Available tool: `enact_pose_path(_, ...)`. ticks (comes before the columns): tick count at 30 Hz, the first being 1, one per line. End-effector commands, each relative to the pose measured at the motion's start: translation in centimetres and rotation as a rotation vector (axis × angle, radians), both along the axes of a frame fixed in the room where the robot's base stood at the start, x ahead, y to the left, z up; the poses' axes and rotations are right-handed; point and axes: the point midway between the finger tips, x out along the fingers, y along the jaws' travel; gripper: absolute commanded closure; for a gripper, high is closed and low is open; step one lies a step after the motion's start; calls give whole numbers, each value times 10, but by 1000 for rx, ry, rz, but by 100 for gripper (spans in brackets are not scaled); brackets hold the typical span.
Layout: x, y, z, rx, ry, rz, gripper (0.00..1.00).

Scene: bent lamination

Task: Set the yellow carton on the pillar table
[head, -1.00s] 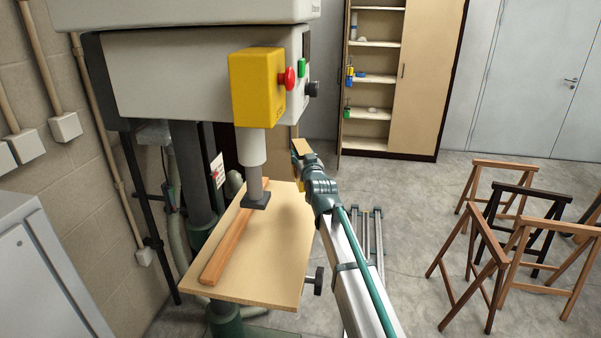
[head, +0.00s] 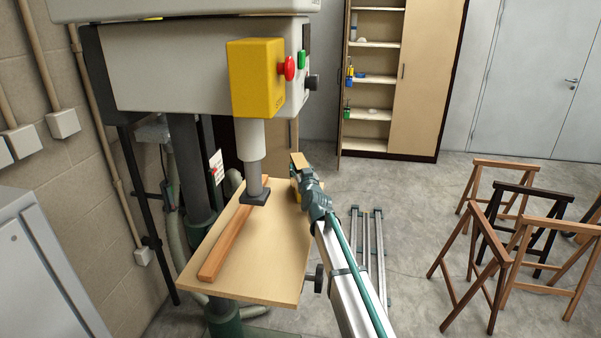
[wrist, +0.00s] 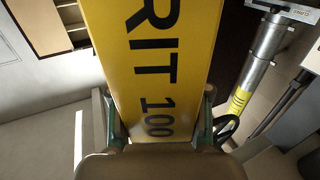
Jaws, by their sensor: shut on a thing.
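The yellow carton (wrist: 152,60) fills the middle of the wrist view, with black lettering "RIT 100" on its face. My gripper (wrist: 160,118) is shut on it, one finger on each side. The pillar table (head: 250,283) is a light wooden board on the drill press. The gripper and carton appear at its far right edge in the head view; I cannot tell whether the carton touches the board.
A long wooden strip (head: 228,240) lies along the table's left side. The press spindle with its dark square foot (head: 255,198) hangs over the far part. The yellow switch box (head: 256,78) is above. The board's near right part is clear. Wooden trestles (head: 500,240) stand at right.

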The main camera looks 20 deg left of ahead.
Motion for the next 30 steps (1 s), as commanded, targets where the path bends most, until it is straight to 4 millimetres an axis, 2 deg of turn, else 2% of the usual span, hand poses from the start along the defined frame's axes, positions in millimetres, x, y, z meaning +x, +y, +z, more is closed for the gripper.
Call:
enact_pose_path(5, 0, 0, 1, 1, -1, 0, 100)
enact_pose_path(23, -1, 0, -16, -4, 7, 2, 100)
enact_pose_path(24, -1, 0, -18, -5, 9, 3, 46)
enact_pose_path(27, -2, 0, -20, -6, 11, 3, 29)
enact_pose_path(30, -2, -1, -20, -6, 11, 3, 28)
